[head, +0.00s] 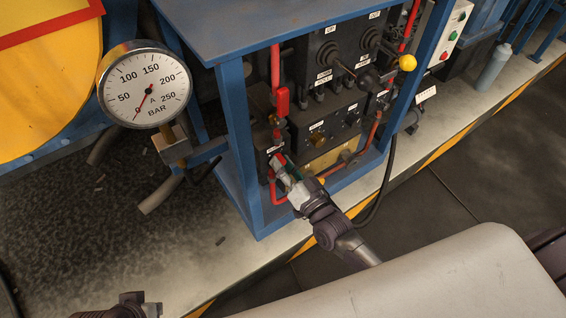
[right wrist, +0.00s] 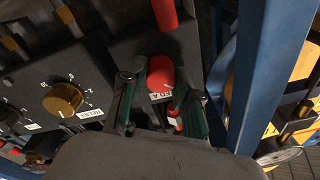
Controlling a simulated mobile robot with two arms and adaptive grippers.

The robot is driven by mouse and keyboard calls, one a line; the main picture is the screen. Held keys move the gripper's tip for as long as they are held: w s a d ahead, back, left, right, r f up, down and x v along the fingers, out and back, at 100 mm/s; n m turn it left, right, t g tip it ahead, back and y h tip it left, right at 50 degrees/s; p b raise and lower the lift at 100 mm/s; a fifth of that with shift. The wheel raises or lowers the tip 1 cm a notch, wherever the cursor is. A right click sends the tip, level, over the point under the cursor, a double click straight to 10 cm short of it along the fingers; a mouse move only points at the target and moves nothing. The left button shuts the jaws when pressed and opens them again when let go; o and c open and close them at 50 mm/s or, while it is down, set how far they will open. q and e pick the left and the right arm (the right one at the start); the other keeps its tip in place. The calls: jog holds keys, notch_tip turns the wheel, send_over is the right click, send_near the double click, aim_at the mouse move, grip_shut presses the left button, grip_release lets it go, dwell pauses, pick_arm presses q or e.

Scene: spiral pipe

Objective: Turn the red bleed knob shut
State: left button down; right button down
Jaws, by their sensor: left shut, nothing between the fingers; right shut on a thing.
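The red bleed knob (right wrist: 160,74) sits on a dark block in the right wrist view, with a white marking line and a label below it. In the head view a little of its red shows (head: 279,159) at the fingertips. My right gripper (right wrist: 160,98) has one finger on each side of the knob and is shut on it. It also shows in the head view (head: 285,172), reaching into the blue frame. My left gripper (head: 143,304) is low in the head view, shut and empty, away from the panel. The fingers partly hide the knob's sides.
The blue frame (head: 240,150) has posts close to my right gripper. A red lever (head: 282,101) and red pipe are just above. A brass knob (right wrist: 63,100) is left of the red one. The pressure gauge (head: 146,85) has its needle near 0.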

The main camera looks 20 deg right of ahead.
jog(key=shift+f, duration=0.1)
jog(key=c, duration=0.8)
grip_release()
jog(key=v, duration=1.2)
